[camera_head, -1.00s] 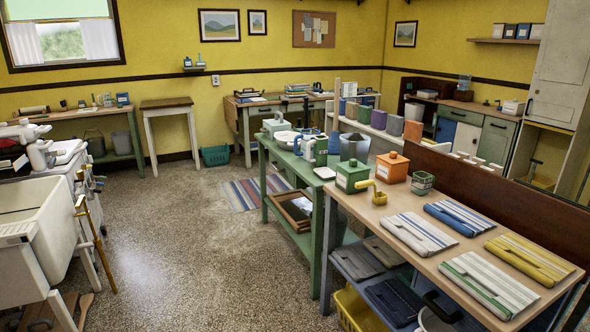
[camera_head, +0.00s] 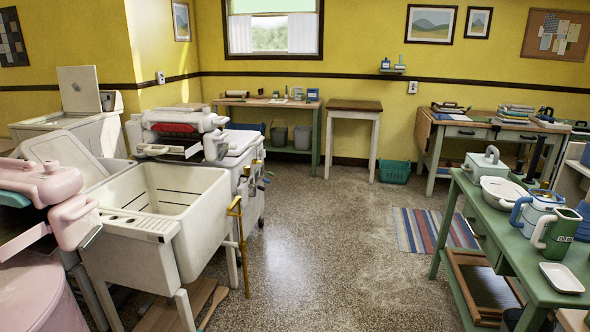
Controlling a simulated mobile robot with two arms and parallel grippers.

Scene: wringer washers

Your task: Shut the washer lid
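A white top-loading machine (camera_head: 75,125) stands in the back left corner. A pale upright panel (camera_head: 78,89) rises at its back, like a raised lid. A rounded off-white panel (camera_head: 62,150) stands tilted up behind the sink; I cannot tell which machine it belongs to. A white wringer washer (camera_head: 240,150) stands behind the sink, with its wringer (camera_head: 185,122) on top. A pink wringer washer (camera_head: 45,285) is cut off at the left edge; its wringer head (camera_head: 62,190) hides part of its top. Neither of my grippers shows.
A deep white sink (camera_head: 160,215) on legs stands between the washers, with wooden boards (camera_head: 160,310) below. A green bench (camera_head: 500,215) with jugs and a basin is at right. The speckled floor (camera_head: 320,240) between is open, with a striped rug (camera_head: 432,230).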

